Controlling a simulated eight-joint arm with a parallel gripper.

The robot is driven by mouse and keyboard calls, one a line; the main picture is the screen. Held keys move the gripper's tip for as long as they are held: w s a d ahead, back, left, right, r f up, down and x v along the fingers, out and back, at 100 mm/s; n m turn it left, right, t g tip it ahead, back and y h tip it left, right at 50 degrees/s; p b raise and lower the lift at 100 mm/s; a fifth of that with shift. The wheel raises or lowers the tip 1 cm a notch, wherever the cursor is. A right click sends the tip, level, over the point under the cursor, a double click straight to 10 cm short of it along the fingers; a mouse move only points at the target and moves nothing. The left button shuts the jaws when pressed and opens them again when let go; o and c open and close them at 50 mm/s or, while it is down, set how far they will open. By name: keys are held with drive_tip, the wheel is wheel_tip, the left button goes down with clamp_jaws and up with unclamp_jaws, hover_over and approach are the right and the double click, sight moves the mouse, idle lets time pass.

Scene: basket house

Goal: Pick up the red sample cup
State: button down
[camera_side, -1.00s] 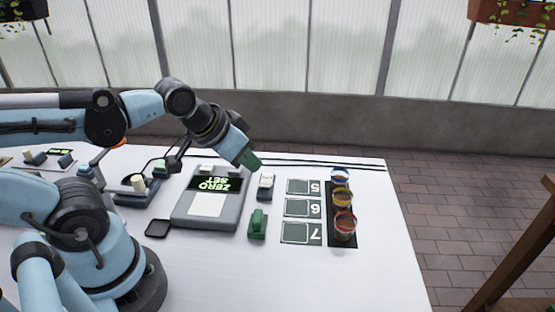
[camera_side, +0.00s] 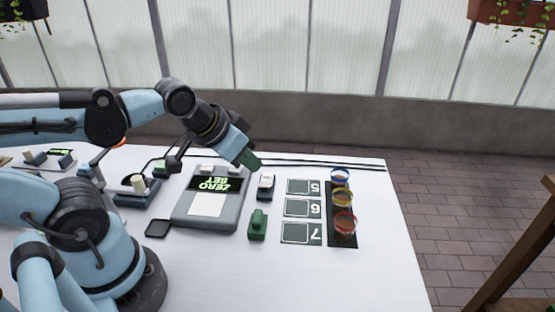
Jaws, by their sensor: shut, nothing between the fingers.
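The red sample cup (camera_side: 345,224) stands upright at the near end of a black strip (camera_side: 333,238) on the right of the white table. A yellow cup (camera_side: 342,198) and a blue cup (camera_side: 340,177) stand behind it in the same row. My gripper (camera_side: 250,162) is shut and empty, with green fingertips. It is above the table near the far right corner of the grey device, well to the left of and behind the red cup, and touches no cup.
The near right table is clear.

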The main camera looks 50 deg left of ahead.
drive_tip(key=shift+c, duration=2.3)
unclamp_jaws()
drive_tip(key=g, duration=0.7)
hover_over(344, 223)
drive_tip(key=s+d, duration=0.2)
wheel_tip(344, 223, down, 7)
drive_tip(key=shift+s+a, duration=0.1)
drive_tip(key=shift+s, duration=0.05)
drive_tip(key=shift+a+f, duration=0.15)
drive_tip(key=shift+f, duration=1.2)
drive_tip(key=shift+a+f, duration=0.15)
drive_tip(key=shift+f, duration=1.2)
